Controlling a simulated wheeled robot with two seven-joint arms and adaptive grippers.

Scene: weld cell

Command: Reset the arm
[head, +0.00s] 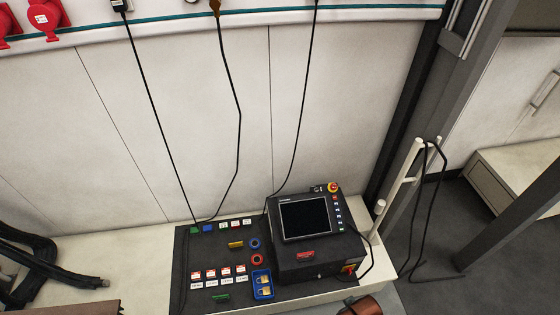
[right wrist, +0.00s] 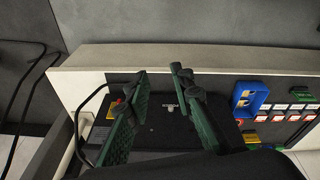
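A black control box (head: 318,262) with a tilted screen panel (head: 304,217) stands on the bench in the head view. The screen is dark. A red emergency-stop button (head: 333,187) on a yellow base sits at the panel's top right corner. A red-and-yellow switch (head: 349,269) is on the box's front. My right gripper (right wrist: 160,71) shows in the right wrist view with its two green fingers apart and nothing between them. Behind the fingers are the box (right wrist: 165,123) and its switch (right wrist: 115,108). My left gripper is in neither view.
A dark mat (head: 185,285) left of the box holds several red-and-white tags, coloured pieces and a blue tray (head: 254,290) with padlocks. Black cables hang from the wall. A white post (head: 400,178) with a looped cable stands right. Dark hoses (head: 35,262) lie at left.

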